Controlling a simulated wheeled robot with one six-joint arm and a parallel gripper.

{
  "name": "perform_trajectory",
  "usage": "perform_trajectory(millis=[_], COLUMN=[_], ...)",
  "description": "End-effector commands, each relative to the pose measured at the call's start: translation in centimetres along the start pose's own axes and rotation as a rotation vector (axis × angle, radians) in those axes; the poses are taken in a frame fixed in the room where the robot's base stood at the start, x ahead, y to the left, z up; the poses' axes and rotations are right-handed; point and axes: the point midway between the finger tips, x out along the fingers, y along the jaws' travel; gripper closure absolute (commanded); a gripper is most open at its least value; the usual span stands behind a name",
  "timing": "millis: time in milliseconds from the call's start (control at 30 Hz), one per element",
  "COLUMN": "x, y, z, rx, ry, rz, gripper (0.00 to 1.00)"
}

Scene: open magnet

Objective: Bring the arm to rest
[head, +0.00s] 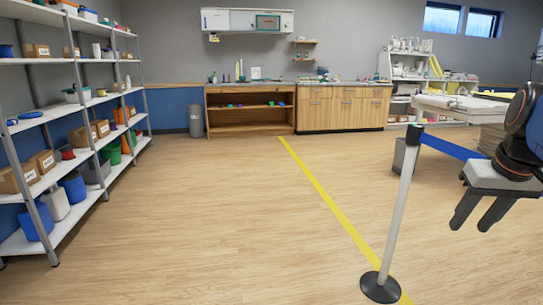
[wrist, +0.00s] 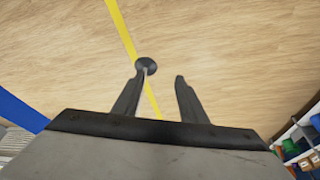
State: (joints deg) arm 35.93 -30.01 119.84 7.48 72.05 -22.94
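My gripper (head: 470,227) hangs in the air at the right of the head view, fingers pointing down. My arm is partly cut off by the right edge of the head view.
A white barrier post (head: 399,205) with a blue belt (head: 452,147) stands left of my gripper, beside a yellow floor line (head: 325,195). Loaded shelves (head: 75,118) line the left wall. Wooden cabinets (head: 343,106) stand at the back. The middle floor is clear.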

Motion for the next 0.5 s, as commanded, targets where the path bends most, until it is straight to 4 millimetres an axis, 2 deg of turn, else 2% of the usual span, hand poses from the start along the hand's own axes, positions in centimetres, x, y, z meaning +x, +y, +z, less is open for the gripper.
perform_trajectory(millis=[33,200,500], x=[0.7,3.2,7.4], y=[-1.3,-4.8,-10.0], z=[0.6,2.9,7.7], rx=[-0.02,-0.061,-0.14], ry=[0.002,0.012,0.036], rz=[-0.005,-0.016,-0.044], gripper=[0.61,0.61,0.61])
